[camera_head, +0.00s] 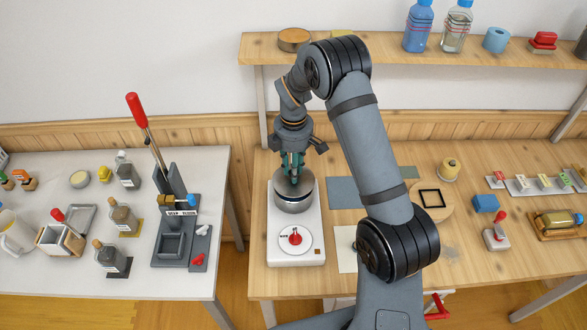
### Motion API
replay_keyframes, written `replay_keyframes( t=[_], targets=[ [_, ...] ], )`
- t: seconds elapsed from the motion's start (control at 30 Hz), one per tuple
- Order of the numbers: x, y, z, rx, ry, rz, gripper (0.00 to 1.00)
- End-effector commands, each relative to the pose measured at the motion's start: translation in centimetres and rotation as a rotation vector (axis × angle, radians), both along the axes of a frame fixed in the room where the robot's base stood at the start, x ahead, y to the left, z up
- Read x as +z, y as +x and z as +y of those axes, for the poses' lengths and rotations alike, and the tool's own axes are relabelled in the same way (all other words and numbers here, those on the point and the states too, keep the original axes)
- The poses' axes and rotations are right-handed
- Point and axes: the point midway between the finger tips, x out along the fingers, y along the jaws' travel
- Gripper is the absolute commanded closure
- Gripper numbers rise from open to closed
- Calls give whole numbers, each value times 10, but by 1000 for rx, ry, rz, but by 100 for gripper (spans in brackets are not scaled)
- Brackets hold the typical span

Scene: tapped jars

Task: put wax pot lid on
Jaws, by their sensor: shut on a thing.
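The wax pot (294,205) is a round metal pot standing on a white heater base (275,262) at the left end of the wooden table. My gripper (294,181) points straight down over the middle of the pot, with its teal fingers shut. The grey round lid (307,187) appears under the fingers, level with the pot's top. Its handle is hidden between the fingers. I cannot tell whether the lid touches the rim all round.
A red knob (295,237) is on the base's front. To the right are a blue-grey mat (343,190) and a round wooden board (431,212). A shelf (385,48) runs behind. The white table (130,285) with bottles and a lever press (170,240) is left, across a gap.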

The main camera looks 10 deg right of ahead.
Motion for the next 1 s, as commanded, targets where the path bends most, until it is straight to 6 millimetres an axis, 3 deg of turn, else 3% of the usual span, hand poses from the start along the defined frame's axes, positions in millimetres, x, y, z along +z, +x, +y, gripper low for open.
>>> replay_keyframes(
  t=[0.13, 0.43, 1.0],
  targets=[
    [-14, 0, 0, -1, 0, 0, 100],
    [-10, 0, 0, -1, 0, 0, 100],
    [-23, 0, 0, -1, 0, 0, 100]
  ],
)
